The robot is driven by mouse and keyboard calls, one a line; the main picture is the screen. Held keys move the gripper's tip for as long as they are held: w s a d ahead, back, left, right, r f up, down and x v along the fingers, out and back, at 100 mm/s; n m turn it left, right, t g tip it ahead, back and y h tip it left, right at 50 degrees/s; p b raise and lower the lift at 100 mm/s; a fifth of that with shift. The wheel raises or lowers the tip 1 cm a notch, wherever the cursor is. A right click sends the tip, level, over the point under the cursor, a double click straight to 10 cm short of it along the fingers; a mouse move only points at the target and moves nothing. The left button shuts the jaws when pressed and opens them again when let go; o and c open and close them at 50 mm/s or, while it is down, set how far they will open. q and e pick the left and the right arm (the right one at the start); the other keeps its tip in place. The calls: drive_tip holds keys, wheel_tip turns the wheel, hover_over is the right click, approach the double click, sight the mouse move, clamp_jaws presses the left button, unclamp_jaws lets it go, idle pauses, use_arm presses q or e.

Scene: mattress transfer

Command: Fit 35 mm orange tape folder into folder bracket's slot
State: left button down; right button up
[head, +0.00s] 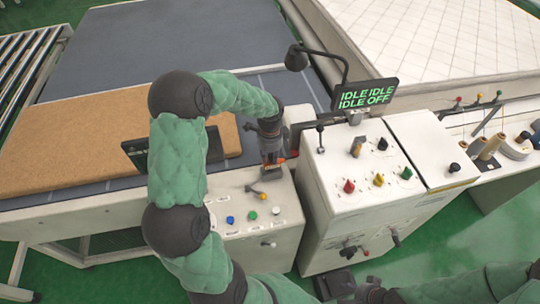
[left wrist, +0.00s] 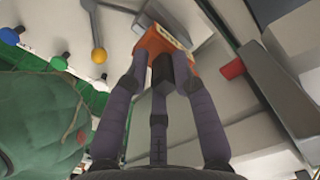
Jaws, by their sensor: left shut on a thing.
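My left gripper (head: 272,157) is over the front control box, near the gap to the taller machine. In the left wrist view its fingers (left wrist: 162,72) are closed around the orange tape folder (left wrist: 158,42). Only a little of the orange folder (head: 266,166) shows below the gripper in the head view. A grey metal part (left wrist: 192,42) lies right beside the folder; it may be the folder bracket, but its slot is hidden. I cannot tell whether the folder touches it. My right gripper (head: 340,287) is low at the bottom edge, partly cut off, its jaws unclear.
The control box (head: 250,237) has coloured buttons and a yellow-knobbed lever (left wrist: 98,56). The taller white machine (head: 350,215) with knobs and a display (head: 366,94) stands close at right. A brown board (head: 70,145) lies left. A red knob (left wrist: 232,68) is near the gripper.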

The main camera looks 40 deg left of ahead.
sight(270, 162)
use_arm(q)
drive_tip(key=shift+f+b, duration=0.95)
drive_tip(key=shift+f, duration=0.6)
drive_tip(key=c, duration=0.9)
unclamp_jaws()
drive_tip(key=shift+c, duration=0.2)
drive_tip(key=shift+r, duration=0.1)
wheel_tip(270, 162, up, 12)
drive_tip(key=shift+f, duration=0.1)
